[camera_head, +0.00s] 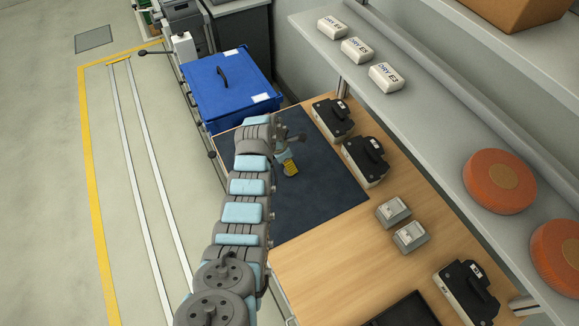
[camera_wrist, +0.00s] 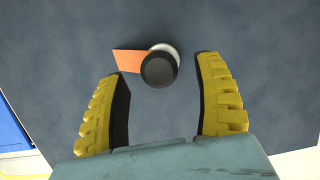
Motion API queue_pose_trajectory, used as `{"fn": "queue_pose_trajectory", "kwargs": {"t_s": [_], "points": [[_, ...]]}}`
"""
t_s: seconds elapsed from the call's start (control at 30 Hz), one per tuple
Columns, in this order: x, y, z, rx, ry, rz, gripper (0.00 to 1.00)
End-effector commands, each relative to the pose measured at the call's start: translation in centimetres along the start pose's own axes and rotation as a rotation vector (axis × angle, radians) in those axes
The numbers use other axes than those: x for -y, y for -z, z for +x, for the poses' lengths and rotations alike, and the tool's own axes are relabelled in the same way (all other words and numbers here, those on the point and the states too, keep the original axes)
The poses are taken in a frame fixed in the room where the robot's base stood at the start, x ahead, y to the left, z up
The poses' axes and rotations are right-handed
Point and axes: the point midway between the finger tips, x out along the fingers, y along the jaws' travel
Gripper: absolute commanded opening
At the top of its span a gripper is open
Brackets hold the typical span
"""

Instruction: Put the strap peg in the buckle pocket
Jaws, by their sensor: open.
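In the wrist view a round black knob (camera_wrist: 158,71) sits beside a pale disc (camera_wrist: 166,48) and an orange strap piece (camera_wrist: 128,62) on the dark blue mat; this looks like the strap peg. My gripper (camera_wrist: 160,82) is open, its yellow fingers on either side below the knob, empty and apart from it. In the head view my gripper (camera_head: 290,167) is over the mat (camera_head: 325,195), and my arm hides part of the mat. I cannot make out the buckle pocket for certain in either view.
Black cases (camera_head: 365,160) with handles stand along the bench's right side. Two small grey boxes (camera_head: 411,237) sit on the wooden top. A blue lidded bin (camera_head: 225,90) is beyond the mat. A shelf (camera_head: 440,110) with white packs and orange reels overhangs the right.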

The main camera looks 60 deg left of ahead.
Motion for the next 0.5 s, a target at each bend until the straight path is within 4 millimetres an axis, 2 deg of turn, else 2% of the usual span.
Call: {"fn": "queue_pose_trajectory", "kwargs": {"t_s": [0.5], "points": [[0.0,0.0,2.8,-0.001,0.003,-0.002,0.68]]}}
